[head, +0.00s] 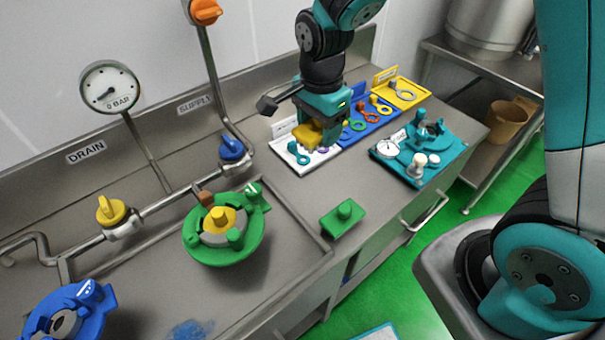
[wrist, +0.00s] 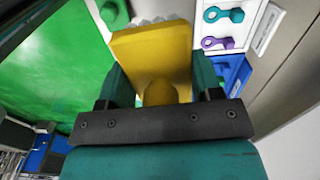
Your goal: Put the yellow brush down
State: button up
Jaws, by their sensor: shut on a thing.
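The yellow brush (head: 307,132) is between the fingers of my gripper (head: 320,125), over or just in front of the white tray (head: 292,160) at the back of the counter. In the wrist view my gripper (wrist: 157,88) is shut on the yellow brush (wrist: 152,50) by its knob. The pale bristles show at the brush's far edge. I cannot tell whether the brush touches anything below.
A blue tray (head: 349,139) and a yellow tray (head: 410,98) hold ring tools. A teal tray (head: 398,175) with fittings stands to the right. A green brush-like block (head: 343,217) sits near the counter's front edge. The green valve part (head: 222,258) is left.

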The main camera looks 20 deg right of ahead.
aim_at(312, 195)
jog(key=shift+w+a, duration=0.1)
jog(key=shift+w, duration=0.15)
notch_tip(312, 195, down, 20)
jog(key=p, duration=0.3)
jog(key=shift+w+a+r, duration=0.1)
jog(key=shift+r, duration=0.15)
jog(key=shift+f, duration=0.15)
jog(key=o, duration=0.4)
jog(key=shift+f, duration=0.1)
jog(key=o, duration=0.4)
jog(key=shift+o, duration=0.2)
